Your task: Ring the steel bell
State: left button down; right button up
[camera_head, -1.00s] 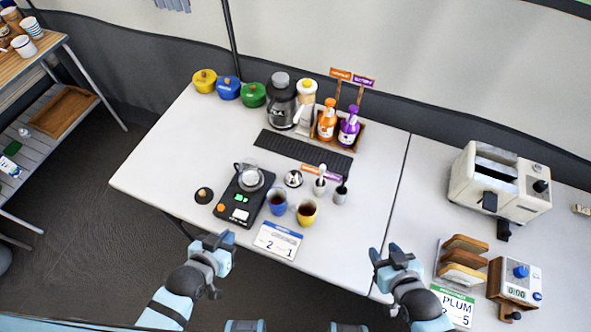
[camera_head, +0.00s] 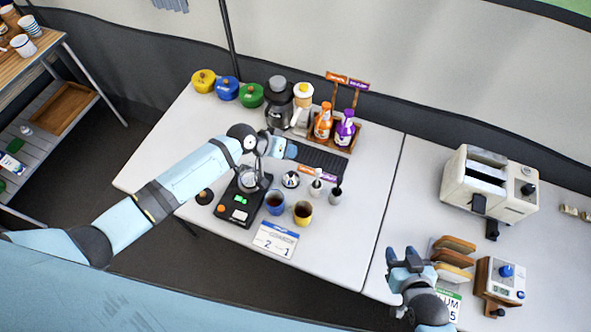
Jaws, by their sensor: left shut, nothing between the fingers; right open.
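The steel bell (camera_head: 290,180) is a small shiny dome on the white table, right of the black scale (camera_head: 234,212) and behind the two mugs. My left arm reaches in from the left over the table. My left gripper (camera_head: 291,151) is shut and empty, close to the bell and just above it in the picture. I cannot tell its exact height over the bell, and no contact shows. My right gripper (camera_head: 405,256) is open and empty at the lower right, near the table's front edge, far from the bell.
A blue mug (camera_head: 275,203) and a yellow mug (camera_head: 302,212) stand just in front of the bell. Small grey cups (camera_head: 316,188) stand right of it. A glass server (camera_head: 249,180) sits on the scale.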

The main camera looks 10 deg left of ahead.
dwell(0.4)
pick_arm(q)
jog(key=b, duration=0.4)
send_over(289, 173)
notch_tip(289, 173, down, 8)
jog(key=shift+w+r, duration=0.1)
jog(key=shift+r, duration=0.15)
jog(key=shift+d+f+b, duration=0.1)
jog(key=shift+f+b, duration=0.2)
jog(key=shift+f, duration=0.3)
